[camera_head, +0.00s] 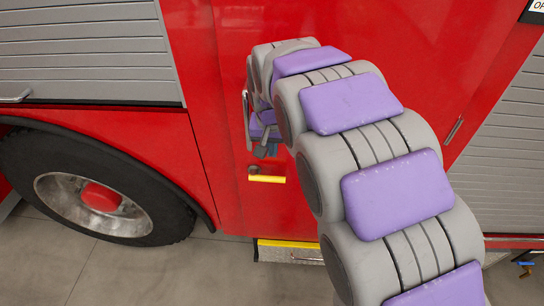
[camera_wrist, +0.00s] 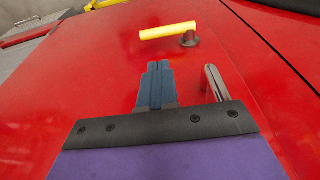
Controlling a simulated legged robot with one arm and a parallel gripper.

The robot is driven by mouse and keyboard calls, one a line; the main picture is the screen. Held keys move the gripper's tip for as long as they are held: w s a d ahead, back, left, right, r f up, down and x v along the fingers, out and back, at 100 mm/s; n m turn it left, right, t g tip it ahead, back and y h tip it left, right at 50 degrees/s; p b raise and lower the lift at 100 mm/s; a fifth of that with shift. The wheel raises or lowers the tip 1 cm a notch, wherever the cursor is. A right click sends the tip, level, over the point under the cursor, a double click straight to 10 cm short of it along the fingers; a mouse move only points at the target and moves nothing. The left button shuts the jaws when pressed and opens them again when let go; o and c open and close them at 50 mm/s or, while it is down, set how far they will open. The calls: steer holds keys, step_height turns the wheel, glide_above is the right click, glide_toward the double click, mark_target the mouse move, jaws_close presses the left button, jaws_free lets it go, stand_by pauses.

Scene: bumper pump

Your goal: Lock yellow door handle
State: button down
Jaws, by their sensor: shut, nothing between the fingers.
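The yellow door handle (camera_head: 267,179) lies horizontally on the red door, just below my gripper (camera_head: 264,151) in the head view. In the wrist view the yellow handle (camera_wrist: 168,31) shows at the top, with a dark round mount (camera_wrist: 189,39) at its right end. My gripper (camera_wrist: 156,84) is shut, its dark blue fingers together and empty. The fingertips point toward the handle and appear apart from it. Part of the red door is hidden behind my arm in the head view.
A metal grab bar (camera_head: 246,119) stands beside my gripper on the red door (camera_head: 222,120); it also shows in the wrist view (camera_wrist: 214,82). A wheel (camera_head: 95,190) is at the left. A yellow-edged step (camera_head: 290,246) sits below. Grey shutters flank the door.

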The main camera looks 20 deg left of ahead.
mark_target(272, 178)
steer(key=f+b, duration=0.1)
steer(key=f, duration=0.3)
steer(key=w+f+b, duration=0.1)
steer(key=f, duration=0.3)
steer(key=w+f, duration=0.1)
steer(key=f, duration=0.4)
steer(key=shift+w+a+f+b, duration=0.1)
steer(key=shift+w+a+b, duration=0.1)
steer(key=shift+a+b, duration=0.2)
steer(key=shift+d, duration=0.1)
